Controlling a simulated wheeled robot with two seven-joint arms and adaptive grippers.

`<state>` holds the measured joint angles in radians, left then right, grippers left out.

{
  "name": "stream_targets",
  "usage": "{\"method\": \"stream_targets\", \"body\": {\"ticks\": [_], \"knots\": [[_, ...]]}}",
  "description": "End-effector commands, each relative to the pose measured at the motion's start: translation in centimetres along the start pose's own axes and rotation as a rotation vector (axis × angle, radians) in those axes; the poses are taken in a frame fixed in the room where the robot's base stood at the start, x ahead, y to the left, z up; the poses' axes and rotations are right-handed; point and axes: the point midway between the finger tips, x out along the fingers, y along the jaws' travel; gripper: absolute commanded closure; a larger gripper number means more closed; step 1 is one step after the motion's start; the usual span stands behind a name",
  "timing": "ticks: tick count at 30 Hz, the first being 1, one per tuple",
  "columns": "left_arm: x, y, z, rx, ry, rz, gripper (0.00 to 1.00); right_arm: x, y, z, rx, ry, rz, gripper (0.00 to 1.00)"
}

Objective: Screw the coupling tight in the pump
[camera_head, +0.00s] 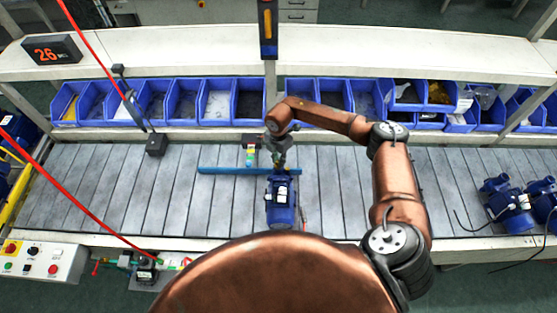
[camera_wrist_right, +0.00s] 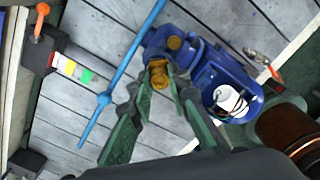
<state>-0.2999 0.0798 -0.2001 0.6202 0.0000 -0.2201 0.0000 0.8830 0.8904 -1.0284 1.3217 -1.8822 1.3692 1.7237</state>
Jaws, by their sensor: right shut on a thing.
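The blue pump (camera_head: 281,206) sits on the slatted conveyor in front of me; it also shows in the right wrist view (camera_wrist_right: 215,75). The brass coupling (camera_wrist_right: 159,77) is at the near side of the pump's blue head, between my right fingertips. My right gripper (camera_wrist_right: 161,88) has its green fingers closed on the coupling; in the head view it (camera_head: 279,163) is over the pump's far end. The thread and how deep the coupling sits are hidden. My left gripper is not in view.
A thin blue bar (camera_head: 225,170) lies across the conveyor beside the pump head. Blue bins (camera_head: 217,107) line the back under a shelf. More blue pumps (camera_head: 512,208) stand at the right. A control box (camera_head: 40,261) is at the front left.

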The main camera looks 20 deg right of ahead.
Motion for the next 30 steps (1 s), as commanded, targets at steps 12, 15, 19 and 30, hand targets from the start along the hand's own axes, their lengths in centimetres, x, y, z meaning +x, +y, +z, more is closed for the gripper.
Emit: {"method": "stream_targets", "body": {"ticks": [12,15,19,30], "knots": [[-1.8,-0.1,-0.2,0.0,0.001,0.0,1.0,0.0,0.0,0.0,0.288,0.0,0.0,1.0],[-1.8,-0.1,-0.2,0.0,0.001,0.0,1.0,0.0,0.0,0.0,0.287,0.0,0.0,1.0],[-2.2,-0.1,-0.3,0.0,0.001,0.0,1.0,-0.1,0.0,0.0,0.319,0.0,0.0,1.0],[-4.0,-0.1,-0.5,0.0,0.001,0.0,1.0,0.0,0.0,0.0,0.589,0.0,0.0,1.0]]}}
